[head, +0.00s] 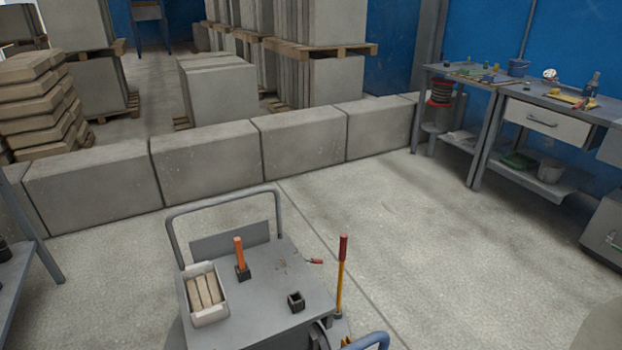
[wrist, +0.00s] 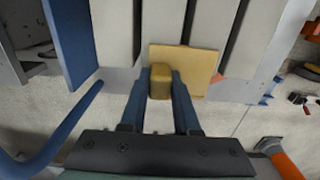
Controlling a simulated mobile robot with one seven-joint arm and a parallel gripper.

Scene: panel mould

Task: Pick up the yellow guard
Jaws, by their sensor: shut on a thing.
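The yellow guard (wrist: 197,66) shows in the wrist view as a flat yellow plate with a darker yellow block on its near side. My gripper (wrist: 161,78) is shut on that block, with one dark finger on each side of it. The plate lies across the ends of upright grey panels (wrist: 160,22) and the dark gap beside them; I cannot tell whether it touches them. In the head view I cannot make out my gripper or the guard.
In the wrist view a blue plate (wrist: 70,40) and blue tube (wrist: 75,118) stand left, and an orange-handled tool (wrist: 282,163) lies lower right. In the head view a grey cart (head: 262,310) carries a white box (head: 211,314); open floor (head: 440,245) lies right.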

